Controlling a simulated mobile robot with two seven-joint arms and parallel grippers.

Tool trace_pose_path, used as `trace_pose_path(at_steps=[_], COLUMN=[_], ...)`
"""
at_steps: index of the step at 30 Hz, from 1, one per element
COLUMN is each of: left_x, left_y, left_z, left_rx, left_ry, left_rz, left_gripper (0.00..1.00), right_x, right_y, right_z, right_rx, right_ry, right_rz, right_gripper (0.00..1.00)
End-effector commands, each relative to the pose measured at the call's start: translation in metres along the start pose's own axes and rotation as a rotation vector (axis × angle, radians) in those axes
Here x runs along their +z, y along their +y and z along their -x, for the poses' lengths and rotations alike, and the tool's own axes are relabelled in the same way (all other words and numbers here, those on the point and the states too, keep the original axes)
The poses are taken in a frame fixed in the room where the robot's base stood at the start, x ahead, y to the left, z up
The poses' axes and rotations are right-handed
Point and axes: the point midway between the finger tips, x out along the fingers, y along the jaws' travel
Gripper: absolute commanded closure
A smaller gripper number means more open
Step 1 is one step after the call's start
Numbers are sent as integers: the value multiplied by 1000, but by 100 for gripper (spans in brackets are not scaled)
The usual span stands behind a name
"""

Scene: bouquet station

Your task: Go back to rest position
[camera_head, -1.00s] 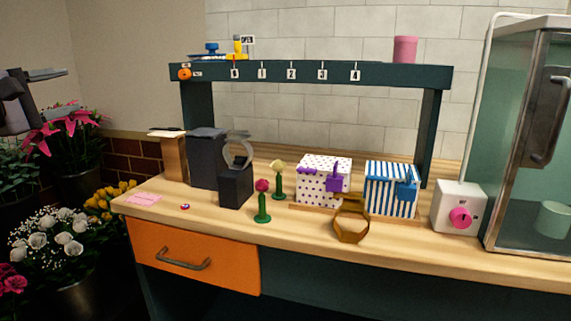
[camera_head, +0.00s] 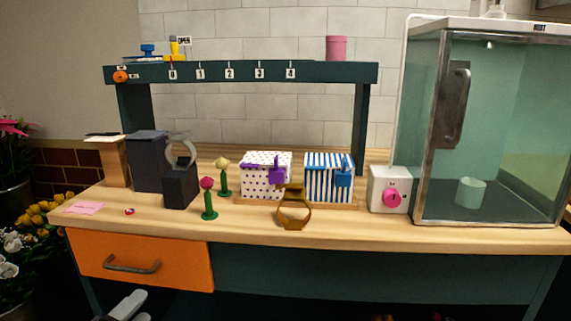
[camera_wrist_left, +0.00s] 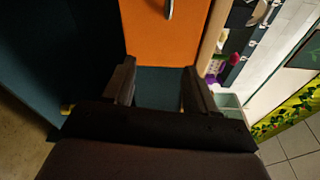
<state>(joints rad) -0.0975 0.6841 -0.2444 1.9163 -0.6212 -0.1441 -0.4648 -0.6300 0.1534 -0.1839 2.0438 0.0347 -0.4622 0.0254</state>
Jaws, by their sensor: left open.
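My left gripper (camera_head: 132,306) shows at the bottom edge of the head view, low in front of the bench and below the orange drawer (camera_head: 160,258). In the left wrist view its two dark fingers (camera_wrist_left: 160,88) stand apart with nothing between them. The drawer front and its handle (camera_wrist_left: 169,8) lie beyond the fingers there.
The wooden bench top (camera_head: 240,222) holds flowers in green stands, a dotted box (camera_head: 262,183), a striped box (camera_head: 315,178) and a brown ring-shaped item (camera_head: 294,214). A glass cabinet (camera_head: 490,130) stands at the right. Flower buckets are at the left.

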Motion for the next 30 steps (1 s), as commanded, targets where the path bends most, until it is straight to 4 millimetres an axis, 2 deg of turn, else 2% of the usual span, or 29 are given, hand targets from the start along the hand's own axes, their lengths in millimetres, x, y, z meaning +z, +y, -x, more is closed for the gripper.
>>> trace_pose_path(at_steps=[1,6,9,15,18,24,30], left_x=[-20,-74,-107,-170,-161,-153,-144], left_y=[29,101,132,170,143,108,74], left_z=[15,66,98,159,158,162,166], left_rx=[63,256,357,519,510,503,495], left_ry=[-29,-175,-278,-507,-502,-505,-509], left_rz=[216,863,1183,1728,1713,1697,1682], left_gripper=[43,43,43,43,43,43,43], right_x=[1,5,6,6,-16,-51,-74], right_y=[0,-1,-1,-2,-2,-1,4], right_z=[0,2,2,2,19,43,65], right_rx=[0,-1,-1,-1,1,10,28], right_ry=[-2,-10,-13,-13,-15,7,4], right_rz=[-1,-2,-3,-5,-1,7,13], right_gripper=[100,100,100,100,100,100,100])
